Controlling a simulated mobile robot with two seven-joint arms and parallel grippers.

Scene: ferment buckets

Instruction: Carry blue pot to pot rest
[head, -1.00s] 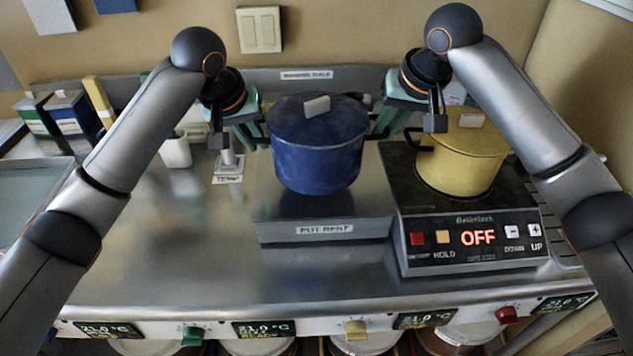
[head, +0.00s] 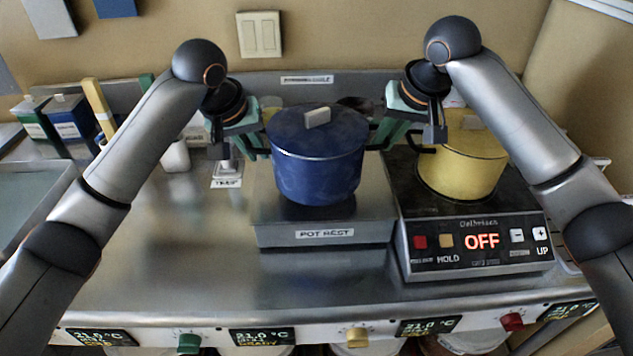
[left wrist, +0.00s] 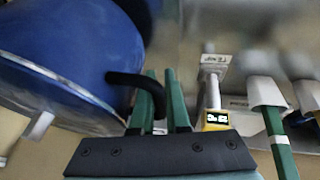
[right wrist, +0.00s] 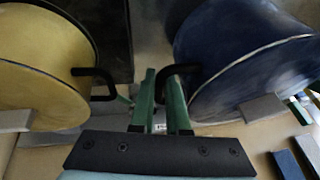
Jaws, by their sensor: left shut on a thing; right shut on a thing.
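The blue pot (head: 318,165) has its lid on and is upright over the grey pot rest (head: 275,235), at the centre of the head view. I cannot tell whether its base touches the plate. My left gripper (head: 262,145) is shut on the pot's left handle, and the left wrist view shows the black handle (left wrist: 125,79) at the green fingers. My right gripper (head: 376,142) is shut on the pot's right handle, which also shows at the fingers in the right wrist view (right wrist: 186,69).
A yellow pot (head: 462,170) sits on the dark hob (head: 425,200) close to the right; its display reads OFF. White-capped and boxed items (head: 70,115) stand at the back left. The steel counter (head: 165,240) at front left is clear.

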